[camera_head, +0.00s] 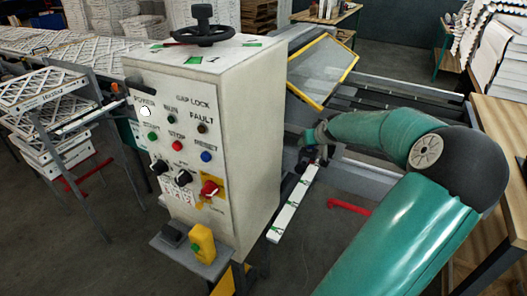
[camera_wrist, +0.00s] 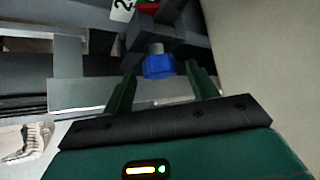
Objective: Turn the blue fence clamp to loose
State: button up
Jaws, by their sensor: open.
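The blue fence clamp (camera_wrist: 158,67) shows in the wrist view as a blue knob on a short grey stem, under a dark bracket. My gripper (camera_wrist: 160,80) is open, with one dark green finger on each side of the clamp and the knob between or just beyond the fingertips. I cannot tell whether either finger touches it. In the head view my gripper (camera_head: 316,155) is small and dark beside the control cabinet, at the end of my green arm. The blue clamp cannot be made out there.
The control cabinet (camera_head: 213,125) with its buttons and black handwheel (camera_head: 204,26) stands close left of my gripper. A white rail with green marks (camera_head: 293,208) lies below it. A yellow-framed clear guard (camera_head: 322,70) is behind. A wooden table (camera_head: 500,120) stands at the right.

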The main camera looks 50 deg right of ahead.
jog(key=shift+w+a+m+g+h, duration=0.2)
jog(key=shift+m+g+h, duration=0.45)
jog(key=shift+m, duration=0.55)
jog(key=shift+w+m+g+h, duration=0.1)
jog(key=shift+m+g+h, duration=0.15)
jog(key=shift+m+g, duration=0.45)
jog(key=shift+m+g+h, duration=0.4)
jog(key=shift+m+g, duration=0.15)
jog(key=shift+m, duration=0.55)
